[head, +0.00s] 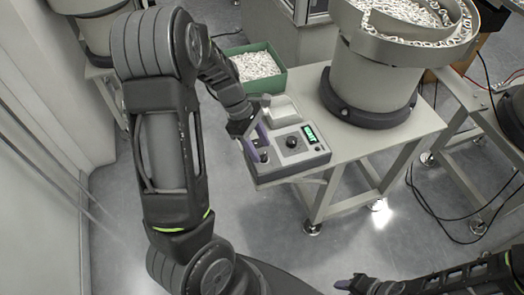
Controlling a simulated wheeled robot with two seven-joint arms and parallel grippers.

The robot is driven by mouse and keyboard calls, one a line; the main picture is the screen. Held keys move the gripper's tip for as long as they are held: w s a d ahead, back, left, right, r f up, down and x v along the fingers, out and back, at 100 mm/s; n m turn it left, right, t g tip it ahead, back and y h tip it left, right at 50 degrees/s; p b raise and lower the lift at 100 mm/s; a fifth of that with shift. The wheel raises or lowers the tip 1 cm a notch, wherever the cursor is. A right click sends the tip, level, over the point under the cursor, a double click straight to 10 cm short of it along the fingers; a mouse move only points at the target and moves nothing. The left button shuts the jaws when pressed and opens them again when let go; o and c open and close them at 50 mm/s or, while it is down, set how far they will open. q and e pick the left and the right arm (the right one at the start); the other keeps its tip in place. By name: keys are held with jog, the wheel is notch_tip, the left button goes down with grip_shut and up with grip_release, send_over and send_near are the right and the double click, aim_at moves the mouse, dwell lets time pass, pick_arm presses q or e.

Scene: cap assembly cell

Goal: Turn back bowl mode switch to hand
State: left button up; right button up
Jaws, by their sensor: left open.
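A grey control box (318,158) sits at the front left corner of the table, with a lit green display (311,133). A round dark knob (292,142) is in the middle of its panel. A small dark switch (264,156) is at the panel's left side. My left gripper (256,148) is open at this left side, its purple-grey fingers pointing down beside the small switch. I cannot tell whether they touch it, and the switch's setting is too small to read. My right gripper (352,284) is low at the bottom edge, away from the box; its fingers are unclear.
A large grey bowl feeder (368,92) holding light parts stands on the table (402,127) behind the box. A green bin (283,80) of white parts is behind my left wrist. Another feeder is at upper left. Cables lie on the floor at right. Floor in front is clear.

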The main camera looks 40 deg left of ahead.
aim_at(264, 157)
pick_arm(q)
jog(key=shift+x, duration=1.3)
grip_shut()
